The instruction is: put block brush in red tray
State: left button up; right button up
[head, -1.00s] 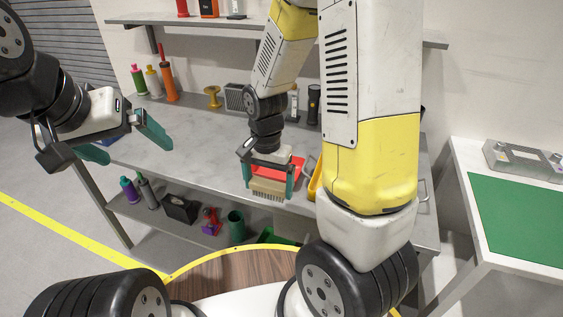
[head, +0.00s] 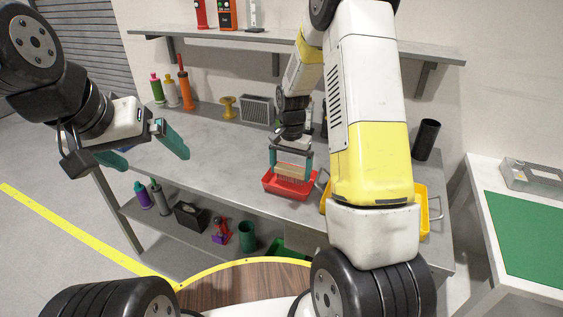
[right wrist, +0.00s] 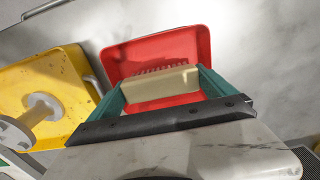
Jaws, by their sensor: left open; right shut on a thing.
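The block brush (head: 291,171) has a tan block with bristles pointing down. My right gripper (head: 291,165) is shut on it and holds it over the red tray (head: 288,187) on the grey bench. In the right wrist view the brush (right wrist: 160,86) lies between the green fingers, with the red tray (right wrist: 155,49) behind it. Whether the bristles touch the tray floor I cannot tell.
A yellow tray (head: 423,205) stands right of the red tray, partly hidden by my right arm; a white spool-like thing (right wrist: 40,108) is in it. Several bottles, a yellow spool (head: 228,106) and a grey box (head: 257,108) stand at the back. The bench's left middle is clear.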

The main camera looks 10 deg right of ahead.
aim_at(290, 168)
jog(key=shift+f, duration=1)
jog(key=o, duration=1.4)
jog(key=shift+f, duration=0.15)
jog(key=shift+o, duration=0.2)
notch_tip(290, 168, up, 12)
jog(key=shift+r, duration=0.15)
jog(key=s+a+r+n+t+y, duration=0.1)
jog(key=s+r+n+t, duration=0.2)
jog(key=s+r, duration=0.5)
jog(key=s+a+r+n+t+y, duration=0.1)
jog(key=s+r+n+t, duration=0.2)
jog(key=s+r, duration=0.5)
jog(key=s+n, duration=0.1)
jog(key=s, duration=0.7)
jog(key=shift+s+a+r, duration=0.15)
